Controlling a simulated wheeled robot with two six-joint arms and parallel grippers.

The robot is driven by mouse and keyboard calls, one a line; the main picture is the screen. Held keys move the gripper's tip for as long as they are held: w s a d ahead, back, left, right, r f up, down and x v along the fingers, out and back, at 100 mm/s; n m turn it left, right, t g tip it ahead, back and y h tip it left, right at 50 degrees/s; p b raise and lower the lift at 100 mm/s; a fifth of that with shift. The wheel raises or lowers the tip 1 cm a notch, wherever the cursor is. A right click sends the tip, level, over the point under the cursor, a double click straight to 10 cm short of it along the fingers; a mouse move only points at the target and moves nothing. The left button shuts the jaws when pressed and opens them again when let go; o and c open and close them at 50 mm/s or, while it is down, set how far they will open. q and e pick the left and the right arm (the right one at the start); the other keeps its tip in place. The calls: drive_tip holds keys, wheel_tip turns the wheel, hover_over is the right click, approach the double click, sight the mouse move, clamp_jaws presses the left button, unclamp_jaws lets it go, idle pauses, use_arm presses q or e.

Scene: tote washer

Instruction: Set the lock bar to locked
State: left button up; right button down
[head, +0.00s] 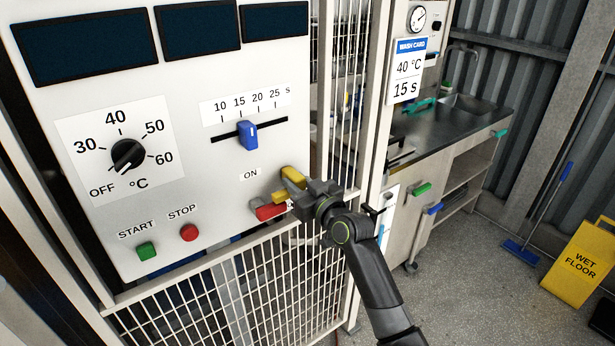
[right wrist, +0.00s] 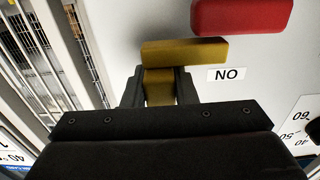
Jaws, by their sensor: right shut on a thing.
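My right gripper (head: 303,193) is at the lower right edge of the white control panel (head: 215,75). It is shut on a yellow handle (head: 289,177). In the right wrist view the gripper's fingers (right wrist: 160,90) sit on either side of the yellow handle (right wrist: 184,52). A red handle (head: 269,211) is just below it in the head view, apart from the fingers; it also shows in the right wrist view (right wrist: 240,14). An ON label (head: 250,174) is beside the yellow handle. No lock marking is readable, so I cannot tell the lock state. My left gripper is not in view.
The panel also carries a temperature dial (head: 127,155), a blue slider (head: 248,136), a green START button (head: 147,250) and a red STOP button (head: 189,233). A mesh guard (head: 240,290) is below. A counter (head: 455,125) and a yellow wet floor sign (head: 583,262) stand to the right.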

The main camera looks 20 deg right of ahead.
drive_tip(key=shift+f, duration=0.15)
drive_tip(key=c, duration=1.6)
unclamp_jaws()
drive_tip(key=o, duration=0.4)
drive_tip(key=shift+s+a, duration=0.1)
drive_tip(key=shift+a, duration=0.15)
drive_tip(key=shift+o, duration=0.2)
drive_tip(key=shift+d, duration=0.15)
drive_tip(key=shift+s+d, duration=0.1)
drive_tip(key=shift+s, duration=0.2)
drive_tip(key=b+v, duration=0.3)
drive_tip(key=v, duration=1.3)
drive_tip(key=shift+s+b, duration=0.4)
